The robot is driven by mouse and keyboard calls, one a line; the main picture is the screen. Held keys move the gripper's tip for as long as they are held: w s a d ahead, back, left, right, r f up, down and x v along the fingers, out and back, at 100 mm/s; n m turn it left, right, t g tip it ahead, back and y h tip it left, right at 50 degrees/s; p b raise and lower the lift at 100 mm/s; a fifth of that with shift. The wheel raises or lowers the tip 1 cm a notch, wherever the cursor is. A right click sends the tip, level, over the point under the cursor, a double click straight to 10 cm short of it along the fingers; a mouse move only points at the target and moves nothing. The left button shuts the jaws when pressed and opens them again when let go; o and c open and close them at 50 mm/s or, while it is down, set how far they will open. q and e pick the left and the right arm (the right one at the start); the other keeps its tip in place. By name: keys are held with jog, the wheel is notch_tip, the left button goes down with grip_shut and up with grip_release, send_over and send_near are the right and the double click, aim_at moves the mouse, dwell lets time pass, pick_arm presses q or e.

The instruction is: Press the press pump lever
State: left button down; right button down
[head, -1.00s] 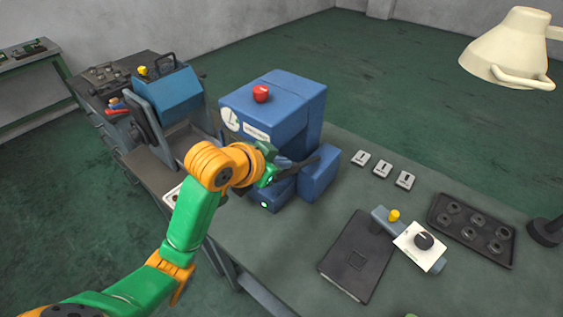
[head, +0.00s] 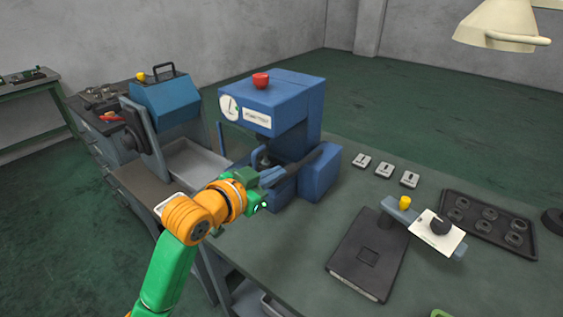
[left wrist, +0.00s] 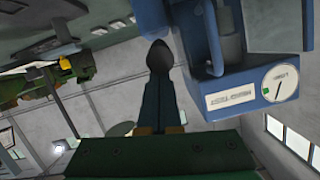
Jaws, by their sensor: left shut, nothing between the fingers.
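The blue press (head: 275,105) stands on the bench with a round gauge, a label and a red knob (head: 261,80) on top. Its dark lever (head: 318,160) slants at the front right of the press, with its near end close to my left fingers. My left gripper (head: 273,176) is shut and empty in front of the press. In the left wrist view the shut fingers (left wrist: 161,95) point at a dark rounded grip (left wrist: 159,56), which overlaps the tips. I cannot tell whether they touch. The press with its gauge also shows there, upside down (left wrist: 245,85). My right gripper is not in view.
A blue machine (head: 165,103) with a grey tray (head: 195,163) stands left of the press. A lamp (head: 497,30) hangs upper right.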

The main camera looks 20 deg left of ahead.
pick_arm(q)
jog(key=f, duration=0.2)
jog(key=f+b, duration=0.1)
jog(key=f, duration=0.1)
jog(key=shift+s+a+f, duration=0.1)
jog(key=shift+s+f, duration=0.2)
jog(key=shift+f, duration=0.15)
